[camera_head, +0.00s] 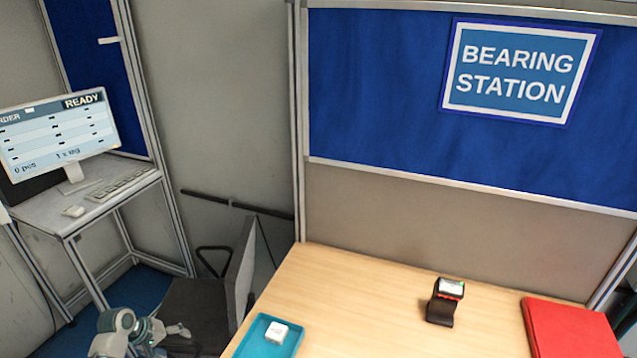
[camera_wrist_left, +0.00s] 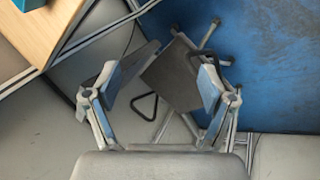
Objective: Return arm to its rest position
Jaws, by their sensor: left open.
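My left arm shows at the bottom left of the head view, low beside the table and left of the teal tray. In the left wrist view my left gripper (camera_wrist_left: 160,85) is open, its two fingers wide apart with nothing between them. It hangs over the floor, clear of the table, with a dark chair-like object beyond the fingers. My right arm and gripper are not in view.
A dark chair-like object (camera_head: 195,305) stands left of the table. A monitor (camera_head: 58,135) reads READY.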

